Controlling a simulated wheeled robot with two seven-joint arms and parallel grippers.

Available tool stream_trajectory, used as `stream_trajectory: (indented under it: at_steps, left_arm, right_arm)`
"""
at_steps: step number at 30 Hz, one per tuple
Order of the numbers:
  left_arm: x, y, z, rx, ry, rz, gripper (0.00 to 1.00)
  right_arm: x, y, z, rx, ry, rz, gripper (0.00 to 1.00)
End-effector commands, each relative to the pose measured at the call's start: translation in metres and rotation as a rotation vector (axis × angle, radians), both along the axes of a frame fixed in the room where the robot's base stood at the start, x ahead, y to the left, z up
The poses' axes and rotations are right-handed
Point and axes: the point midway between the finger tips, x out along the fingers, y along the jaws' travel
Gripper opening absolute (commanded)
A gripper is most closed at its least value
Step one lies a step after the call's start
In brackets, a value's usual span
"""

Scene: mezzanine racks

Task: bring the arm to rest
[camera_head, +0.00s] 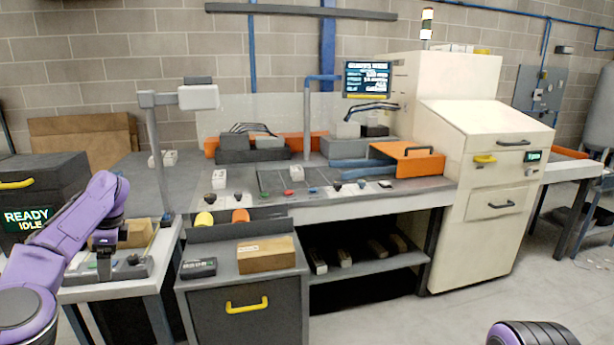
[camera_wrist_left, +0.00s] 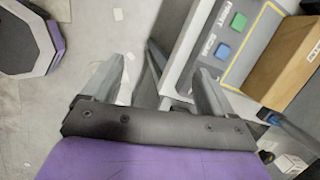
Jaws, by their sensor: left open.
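My left arm (camera_head: 68,231) is purple and comes in from the left, bent at the elbow, with its wrist turned down. My left gripper (camera_head: 105,262) hangs above the small side table at the left, near a grey control box (camera_head: 128,269). In the left wrist view my left gripper (camera_wrist_left: 155,82) has its fingers spread, with nothing between them. The control box (camera_wrist_left: 247,58) with a green and a blue button shows there beyond the right finger. My right gripper is out of view; a dark, purple-edged part of mine shows at the bottom right of the head view.
A cardboard box (camera_head: 136,233) stands on the side table behind the control box, and it also shows in the wrist view (camera_wrist_left: 288,65). A dark drawer cabinet (camera_head: 243,300) stands right of it. A long workbench (camera_head: 340,212) and cream machine (camera_head: 480,130) are behind.

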Motion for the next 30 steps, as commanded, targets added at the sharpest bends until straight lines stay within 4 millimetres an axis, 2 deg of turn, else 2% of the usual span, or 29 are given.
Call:
stream_trajectory:
  at_steps: [5,8,11,14,15,17,18,20,21,22,24,26,29,30]
  left_arm:
    - [0.022,-0.022,-0.021,0.242,0.196,-0.443,0.86]
    - [0.036,-0.044,-0.039,0.396,0.35,-0.741,0.86]
    - [0.049,-0.078,-0.068,0.566,0.558,-1.103,0.86]
    - [0.053,-0.127,-0.111,0.748,0.822,-1.53,0.86]
    - [0.05,-0.149,-0.131,0.817,0.934,-1.706,0.86]
    - [0.039,-0.179,-0.163,0.904,1.094,-1.954,0.86]
    - [0.028,-0.198,-0.184,0.953,1.192,-2.107,0.86]
    - [0.005,-0.223,-0.216,1.014,1.331,-2.326,0.86]
    - [-0.012,-0.238,-0.237,1.047,1.415,-2.465,0.86]
    - [-0.027,-0.247,-0.251,-1.064,-1.47,2.558,0.86]
    - [-0.067,-0.266,-0.283,-0.933,-1.35,2.364,0.86]
    - [-0.105,-0.278,-0.307,-0.83,-1.249,2.215,0.86]
    - [-0.174,-0.289,-0.338,-0.673,-1.082,1.994,0.86]
    - [-0.204,-0.29,-0.347,-0.614,-1.018,1.916,0.86]
  right_arm:
    - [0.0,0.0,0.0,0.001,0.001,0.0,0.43]
    - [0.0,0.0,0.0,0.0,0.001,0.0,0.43]
    - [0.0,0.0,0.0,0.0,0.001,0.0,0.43]
    - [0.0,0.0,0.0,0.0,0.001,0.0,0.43]
    - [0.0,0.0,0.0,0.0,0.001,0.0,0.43]
    - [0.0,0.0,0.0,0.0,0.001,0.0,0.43]
    - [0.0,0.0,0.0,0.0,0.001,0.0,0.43]
    - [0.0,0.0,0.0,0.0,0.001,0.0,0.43]
    - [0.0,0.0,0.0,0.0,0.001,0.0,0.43]
    - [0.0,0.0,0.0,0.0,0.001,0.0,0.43]
    - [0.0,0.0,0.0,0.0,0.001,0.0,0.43]
    - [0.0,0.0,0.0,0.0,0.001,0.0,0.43]
    - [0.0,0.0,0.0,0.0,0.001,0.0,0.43]
    - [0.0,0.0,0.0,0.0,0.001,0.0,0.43]
